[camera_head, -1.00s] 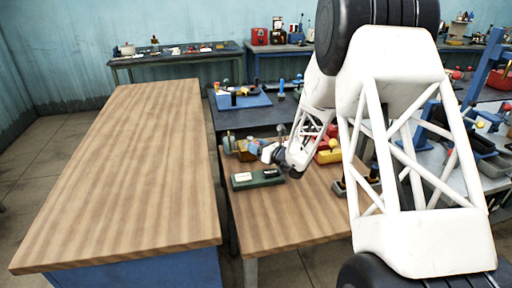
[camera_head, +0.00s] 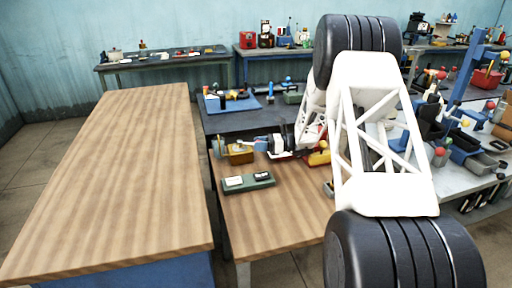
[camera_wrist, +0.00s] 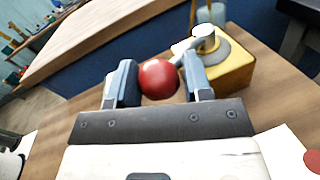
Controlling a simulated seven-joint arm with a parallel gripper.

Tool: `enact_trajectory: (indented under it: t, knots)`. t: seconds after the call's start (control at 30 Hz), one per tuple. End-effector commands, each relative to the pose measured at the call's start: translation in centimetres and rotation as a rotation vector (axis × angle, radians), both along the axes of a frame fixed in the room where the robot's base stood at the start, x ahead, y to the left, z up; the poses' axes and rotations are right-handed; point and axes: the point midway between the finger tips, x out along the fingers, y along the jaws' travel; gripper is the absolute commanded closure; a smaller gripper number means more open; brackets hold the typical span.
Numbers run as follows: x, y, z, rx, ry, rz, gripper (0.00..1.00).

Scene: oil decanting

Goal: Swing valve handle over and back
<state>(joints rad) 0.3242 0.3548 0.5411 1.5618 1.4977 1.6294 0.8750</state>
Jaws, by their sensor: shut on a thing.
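The valve is a yellow block (camera_wrist: 226,70) with a round grey-and-brass hub on top, in the wrist view at the upper right. A grey handle (camera_wrist: 185,50) runs from the hub to a red ball knob (camera_wrist: 158,79). My gripper (camera_wrist: 159,80) has its two blue-grey fingers shut on the red knob, one on each side. In the head view the yellow block (camera_head: 238,153) stands near the far left part of the smaller wooden bench, and my gripper (camera_head: 263,144) reaches it from the right. The handle is mostly hidden there.
A green tray (camera_head: 247,182) with a white and a black item lies in front of the valve. A large bare wooden table (camera_head: 120,180) is at left. A blue mat (camera_head: 232,103) with items lies behind.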

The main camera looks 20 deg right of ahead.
Motion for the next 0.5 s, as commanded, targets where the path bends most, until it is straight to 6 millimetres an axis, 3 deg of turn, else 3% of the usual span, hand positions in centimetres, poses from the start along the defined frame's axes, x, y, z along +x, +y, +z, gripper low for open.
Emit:
enact_trajectory:
  t: [0.5]
  knots:
    - [2.9, -1.8, 0.0, 0.000, 0.000, 0.365, 0.97]
